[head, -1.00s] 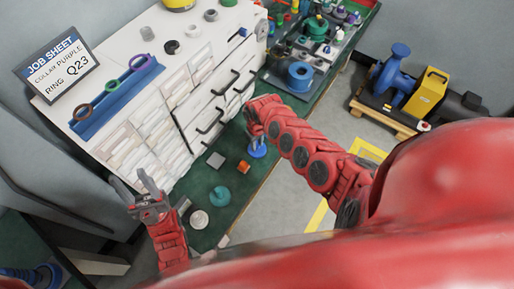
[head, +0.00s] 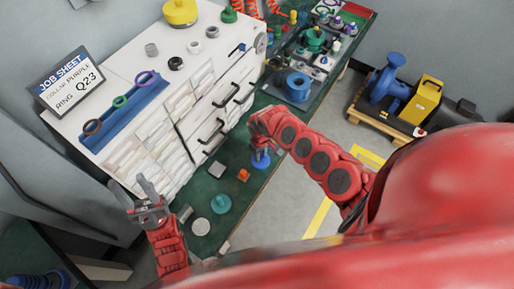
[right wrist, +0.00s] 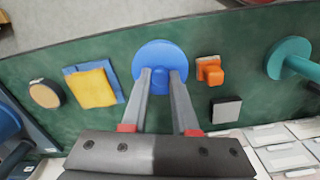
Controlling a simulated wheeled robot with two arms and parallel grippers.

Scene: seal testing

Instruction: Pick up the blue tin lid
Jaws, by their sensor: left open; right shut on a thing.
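The blue tin lid (right wrist: 160,60) is a round blue disc under my right gripper (right wrist: 160,75). The two fingers stand on either side of its middle and are shut on it; the gripped part is partly hidden between them. In the head view the lid (head: 261,161) shows just below my right gripper (head: 260,150), over the green bench top. I cannot tell whether it touches the bench. My left gripper (head: 142,192) is open and empty, left of the bench's near end.
A yellow-and-blue piece (right wrist: 93,86) lies nearby.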

